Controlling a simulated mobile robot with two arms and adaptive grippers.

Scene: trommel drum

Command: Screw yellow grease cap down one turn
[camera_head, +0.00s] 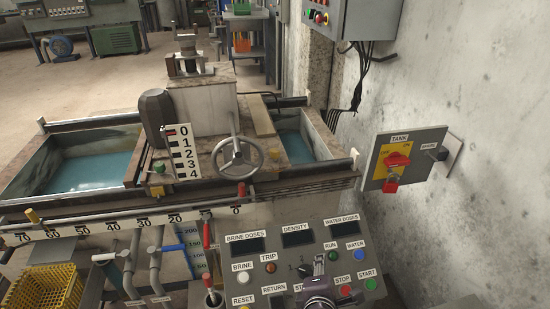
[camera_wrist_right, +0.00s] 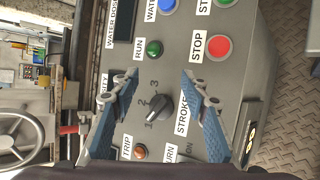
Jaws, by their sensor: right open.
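A small yellow cap (camera_head: 33,215) stands at the left end of the long scale bar in the head view; it looks like the grease cap. A red cap (camera_head: 241,189) and a green-topped cap (camera_head: 159,169) sit farther right on the machine. My right gripper (camera_head: 318,262) is over the control panel at the bottom, far to the right of the yellow cap. In the right wrist view its two blue-padded fingers (camera_wrist_right: 158,82) are spread apart with nothing gripped, and the black stroke selector knob (camera_wrist_right: 158,108) shows between them. My left gripper is not in view.
The control panel (camera_head: 262,265) carries buttons and displays. A handwheel (camera_head: 238,158) stands behind it. The tank switch box (camera_head: 402,158) is on the right.

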